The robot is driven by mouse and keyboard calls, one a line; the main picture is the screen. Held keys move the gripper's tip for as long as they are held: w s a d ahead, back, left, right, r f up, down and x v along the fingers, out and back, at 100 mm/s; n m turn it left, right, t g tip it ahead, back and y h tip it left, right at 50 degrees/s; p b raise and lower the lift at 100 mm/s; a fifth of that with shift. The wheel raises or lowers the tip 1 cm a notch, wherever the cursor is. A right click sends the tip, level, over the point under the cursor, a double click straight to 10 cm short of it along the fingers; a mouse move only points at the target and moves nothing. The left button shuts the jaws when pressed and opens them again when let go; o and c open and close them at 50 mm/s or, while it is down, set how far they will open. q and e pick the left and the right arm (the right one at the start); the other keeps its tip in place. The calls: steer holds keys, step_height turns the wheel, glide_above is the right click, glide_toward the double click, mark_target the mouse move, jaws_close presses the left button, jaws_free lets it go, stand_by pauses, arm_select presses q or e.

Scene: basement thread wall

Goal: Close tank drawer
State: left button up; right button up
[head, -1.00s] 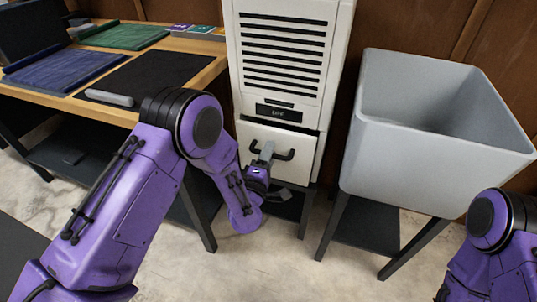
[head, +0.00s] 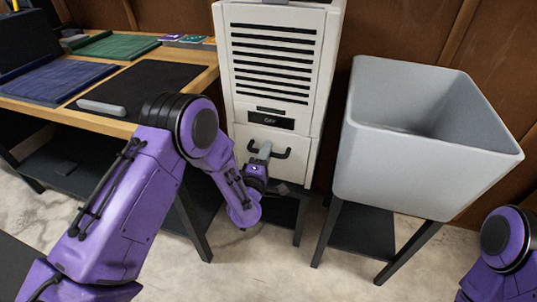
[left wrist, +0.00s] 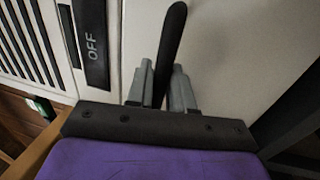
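The tank drawer (head: 303,150) is the pale lower front of the white louvred unit (head: 322,70). In the head view its front looks about flush with the panel above. A black bar handle (head: 283,153) crosses the drawer front. My left gripper (head: 263,152) is at the handle's left part. In the left wrist view the two grey fingers (left wrist: 163,92) lie close on both sides of the black handle (left wrist: 173,35), shut on it, with the drawer front (left wrist: 235,55) behind. My right gripper is out of view; only part of my right arm shows.
A grey tub (head: 425,165) on dark legs stands right of the unit. A wooden workbench (head: 205,75) with mats stands to the left. A small display (head: 270,120) above the drawer reads OFF in the left wrist view. The concrete floor in front is clear.

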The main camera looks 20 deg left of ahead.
arm_select(q)
steer(key=shift+o, duration=1.2)
steer(key=shift+w+r, duration=0.1)
steer(key=shift+w, duration=0.1)
steer(key=s+f, duration=0.2)
steer(key=s, duration=0.8)
steer(key=shift+s+d, duration=0.15)
steer(key=shift+s, duration=0.1)
